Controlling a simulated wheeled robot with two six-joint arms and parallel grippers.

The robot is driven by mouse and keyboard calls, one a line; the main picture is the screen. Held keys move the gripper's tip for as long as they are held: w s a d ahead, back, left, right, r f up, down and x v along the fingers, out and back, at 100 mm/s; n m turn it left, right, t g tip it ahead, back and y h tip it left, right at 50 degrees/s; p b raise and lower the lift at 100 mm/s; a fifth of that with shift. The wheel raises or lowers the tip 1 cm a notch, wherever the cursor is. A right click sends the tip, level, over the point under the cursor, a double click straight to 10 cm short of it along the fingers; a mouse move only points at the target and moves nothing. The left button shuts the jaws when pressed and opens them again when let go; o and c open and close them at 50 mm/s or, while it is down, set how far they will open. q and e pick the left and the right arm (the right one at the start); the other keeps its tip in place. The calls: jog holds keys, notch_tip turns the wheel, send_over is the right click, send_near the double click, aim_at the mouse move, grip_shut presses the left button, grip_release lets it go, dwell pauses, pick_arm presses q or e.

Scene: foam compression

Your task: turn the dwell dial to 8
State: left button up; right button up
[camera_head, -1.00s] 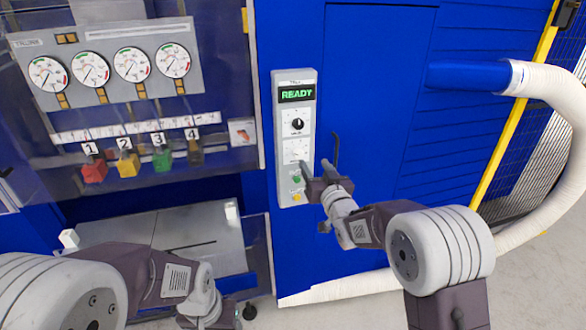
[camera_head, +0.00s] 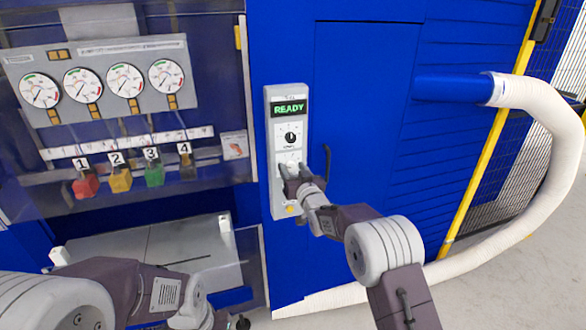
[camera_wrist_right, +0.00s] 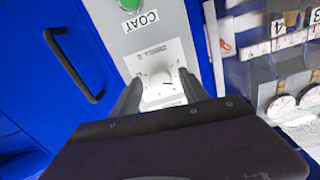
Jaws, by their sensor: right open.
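A grey control panel (camera_head: 271,180) on the blue cabinet carries a lit READY display (camera_head: 290,108), a black dial (camera_head: 290,137) and, below it, a pale dial plate (camera_head: 289,158). My right gripper (camera_head: 291,171) is at that lower plate, partly covering it. In the right wrist view, the plate's white knob (camera_wrist_right: 160,80) lies between the spread fingers of the right gripper (camera_wrist_right: 160,84), seemingly with a gap on each side. I cannot read the plate's label or setting clearly.
A green button (camera_wrist_right: 130,4) marked COAT and a yellow button (camera_head: 291,210) are close by on the panel. A black door handle (camera_head: 326,162) stands out just right of my right gripper. Gauges (camera_head: 124,80) and numbered coloured blocks (camera_head: 121,181) are at the left.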

grip_shut()
